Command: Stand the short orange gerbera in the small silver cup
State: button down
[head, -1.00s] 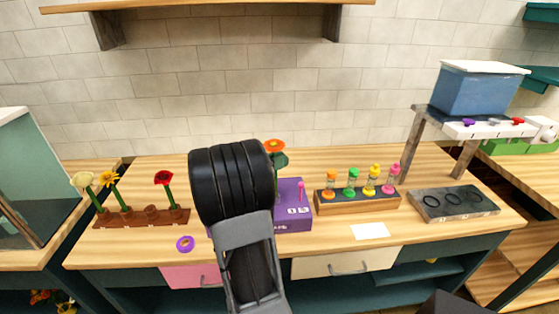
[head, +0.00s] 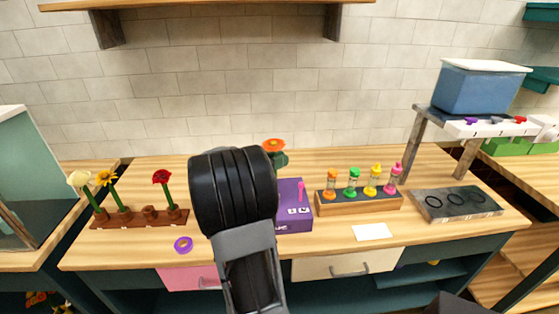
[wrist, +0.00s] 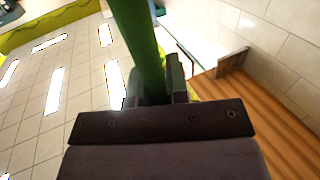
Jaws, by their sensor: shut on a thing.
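The orange gerbera (head: 274,146) shows in the head view just above and right of my black arm link, its head upright with green below it. Its lower stem is hidden behind my arm. In the wrist view my gripper (wrist: 160,92) is shut on a thick green stem (wrist: 138,40); the bloom is out of that frame. My gripper is hidden behind my arm in the head view. I cannot see the small silver cup in either view; my arm covers part of the table.
A brown rack (head: 140,218) with several flowers stands left. A purple ring (head: 183,245) lies near the front edge. A purple box (head: 294,222) and a wooden rack (head: 358,203) of colourful bottles stand right of my arm. A white card (head: 372,232) and a dark tray (head: 457,204) lie further right.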

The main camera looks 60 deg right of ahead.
jog(key=shift+f+b, duration=0.65)
jog(key=shift+b, duration=1.1)
dwell(0.3)
jog(key=shift+f+b, duration=0.7)
jog(key=shift+b, duration=2.2)
dwell(0.5)
jog(key=shift+c, duration=2.4)
grip_release()
